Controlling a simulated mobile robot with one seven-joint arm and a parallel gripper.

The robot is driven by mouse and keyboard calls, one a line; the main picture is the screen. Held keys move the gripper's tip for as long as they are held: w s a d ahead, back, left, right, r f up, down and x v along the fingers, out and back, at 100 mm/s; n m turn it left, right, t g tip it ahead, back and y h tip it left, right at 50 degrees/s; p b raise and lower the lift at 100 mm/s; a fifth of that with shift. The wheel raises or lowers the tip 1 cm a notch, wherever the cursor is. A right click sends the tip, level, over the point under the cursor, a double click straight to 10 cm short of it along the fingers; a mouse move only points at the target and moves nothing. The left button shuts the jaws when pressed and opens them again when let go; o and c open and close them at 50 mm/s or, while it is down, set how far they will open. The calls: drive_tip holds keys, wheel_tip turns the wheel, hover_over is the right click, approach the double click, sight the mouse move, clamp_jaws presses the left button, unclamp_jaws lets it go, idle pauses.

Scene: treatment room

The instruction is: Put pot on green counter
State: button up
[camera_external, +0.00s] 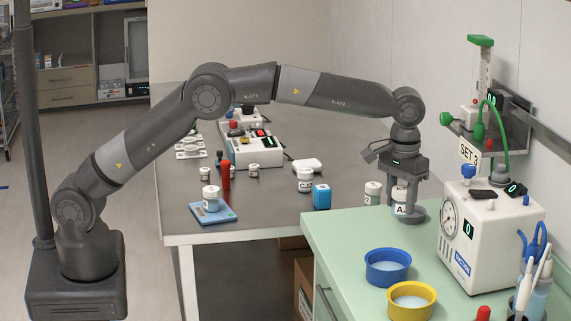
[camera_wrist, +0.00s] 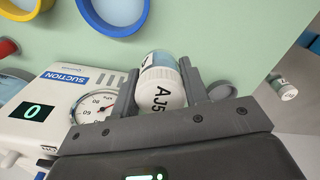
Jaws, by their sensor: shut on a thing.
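My gripper (camera_external: 401,203) is shut on a white pot with a black-lettered label (camera_external: 399,209), over the far part of the green counter (camera_external: 335,232). In the wrist view the pot (camera_wrist: 162,88) sits between the two fingers, its label reading "AJ5" and a bluish band near its far end. The fingers hide part of its sides in the external view. The pot is at or just above the counter top; I cannot tell whether it touches.
A dark grey round dish (camera_external: 417,214) is close beside the pot. A blue ring-shaped bowl (camera_external: 387,275), a yellow one (camera_external: 411,310) and a white suction unit (camera_external: 490,238) stand on the counter. Another white pot (camera_external: 372,193) stands beyond its far edge. Bare counter lies left of the bowls.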

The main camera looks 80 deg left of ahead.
drive_tip(key=w+a+f, duration=0.6)
drive_tip(key=w, duration=0.1)
drive_tip(key=shift+w+a+f, duration=0.1)
drive_tip(key=shift+f, duration=2.25)
drive_tip(key=shift+f, duration=0.15)
drive_tip(key=o, duration=1)
drive_tip(key=shift+c, duration=0.2)
